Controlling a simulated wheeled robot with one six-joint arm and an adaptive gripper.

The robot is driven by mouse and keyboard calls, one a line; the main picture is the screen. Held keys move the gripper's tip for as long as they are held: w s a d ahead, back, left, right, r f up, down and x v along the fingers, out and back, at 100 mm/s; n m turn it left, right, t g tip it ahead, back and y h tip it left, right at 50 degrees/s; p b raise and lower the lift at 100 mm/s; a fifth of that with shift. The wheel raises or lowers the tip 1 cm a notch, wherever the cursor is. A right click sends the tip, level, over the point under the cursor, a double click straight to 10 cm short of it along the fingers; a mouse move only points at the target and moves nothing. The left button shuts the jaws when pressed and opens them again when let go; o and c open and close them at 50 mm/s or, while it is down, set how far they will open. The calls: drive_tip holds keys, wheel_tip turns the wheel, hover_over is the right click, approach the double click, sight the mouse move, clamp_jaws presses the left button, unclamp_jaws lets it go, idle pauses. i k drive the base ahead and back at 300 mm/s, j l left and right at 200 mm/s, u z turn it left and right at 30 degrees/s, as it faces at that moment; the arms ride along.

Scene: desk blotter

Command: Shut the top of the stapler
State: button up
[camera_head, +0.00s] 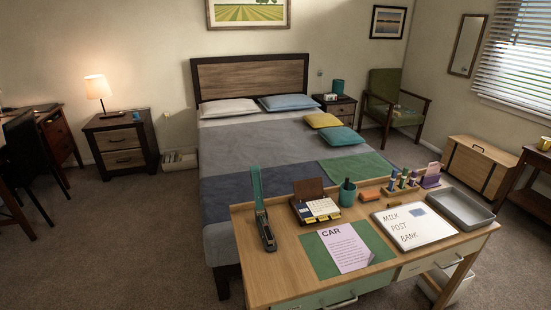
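The stapler (257,188) stands at the left end of the wooden desk (262,285). Its long teal top is swung up and points nearly straight up, well apart from the base. Its dark base (267,236) lies on the desk, running towards the front. The hinge between the two is too small to make out clearly. My gripper is not in view, and nothing touches the stapler.
A whiteboard (413,227) and grey tray (464,208) lie further right. The desk's front-left corner is bare.

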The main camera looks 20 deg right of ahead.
sight(255, 170)
drive_tip(key=i+j, duration=0.25)
drive_tip(key=j, duration=0.15)
drive_tip(key=i+j+z, duration=0.1)
drive_tip(key=i+j, duration=0.15)
drive_tip(key=j, duration=0.15)
drive_tip(key=i+j, duration=0.25)
drive_tip(key=j, duration=0.15)
drive_tip(key=i+j, duration=0.2)
drive_tip(key=j, duration=0.2)
drive_tip(key=i+j+z, duration=0.15)
drive_tip(key=i+j, duration=1)
drive_tip(key=i, duration=0.05)
